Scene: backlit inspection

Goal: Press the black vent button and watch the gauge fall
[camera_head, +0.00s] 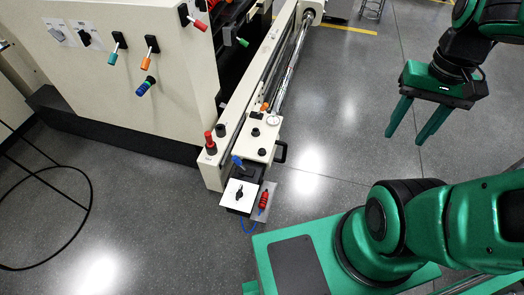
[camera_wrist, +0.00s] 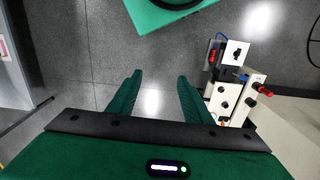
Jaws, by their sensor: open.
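A cream box (camera_head: 265,139) with two round black buttons, one (camera_head: 255,132) farther back and one (camera_head: 262,152) nearer, stands beside the long machine rail. I cannot tell which is the vent button. A small round gauge (camera_head: 273,119) sits at the box's back end; its needle is too small to read. The box also shows at the right of the wrist view (camera_wrist: 229,97). My gripper (camera_head: 405,138) hangs well to the right of the box, above the floor, fingers apart and empty. In the wrist view, only floor shows between its fingers (camera_wrist: 159,76).
A red knob (camera_head: 209,142) and black knob (camera_head: 221,130) stand on the rail end. A white plate with a black knob (camera_head: 239,195), a blue lever (camera_head: 238,162) and a red-blue part (camera_head: 264,200) lie near the box. A cabinet (camera_head: 130,60) with coloured handles stands left. Floor between is clear.

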